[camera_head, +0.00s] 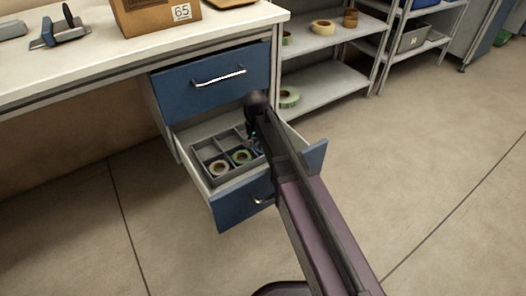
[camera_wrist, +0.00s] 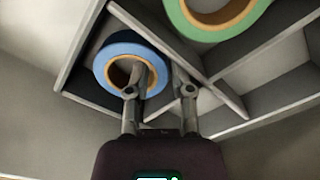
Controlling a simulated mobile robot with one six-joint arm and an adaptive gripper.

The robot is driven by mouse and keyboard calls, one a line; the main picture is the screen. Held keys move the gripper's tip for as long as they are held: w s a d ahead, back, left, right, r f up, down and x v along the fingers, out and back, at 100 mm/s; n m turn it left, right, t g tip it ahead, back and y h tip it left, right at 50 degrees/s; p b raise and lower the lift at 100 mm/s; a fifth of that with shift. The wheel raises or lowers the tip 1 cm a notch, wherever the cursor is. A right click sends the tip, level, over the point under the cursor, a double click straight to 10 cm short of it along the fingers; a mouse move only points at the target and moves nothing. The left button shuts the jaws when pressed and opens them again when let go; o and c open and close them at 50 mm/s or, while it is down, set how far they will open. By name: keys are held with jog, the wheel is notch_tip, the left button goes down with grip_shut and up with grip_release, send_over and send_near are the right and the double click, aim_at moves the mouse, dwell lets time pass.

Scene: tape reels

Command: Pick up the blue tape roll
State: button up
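The blue tape roll (camera_wrist: 122,50) lies in a grey divider compartment inside the open drawer (camera_head: 230,202). In the wrist view its ring and brown core show clearly. My gripper (camera_wrist: 161,80) is at the roll with its fingers apart. The left finger overlaps the roll's centre hole, and the right finger is just outside the ring's right side. Part of the ring lies between them. A gap seems to show beside the right finger; I cannot tell if either finger touches the roll. In the head view my arm mostly hides the roll and gripper.
A green tape roll (camera_wrist: 215,22) lies in the adjoining compartment, and a pale roll (camera_head: 219,168) in another. Thin dividers stand close around my fingers. A closed blue drawer (camera_head: 213,80) and the white worktop (camera_head: 90,50) are above. Shelves (camera_head: 325,84) stand at the right.

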aim_at(257, 145)
dwell(0.5)
grip_shut()
jog(key=shift+r, duration=0.15)
notch_tip(257, 145, up, 10)
jog(key=p, duration=1)
dwell(0.7)
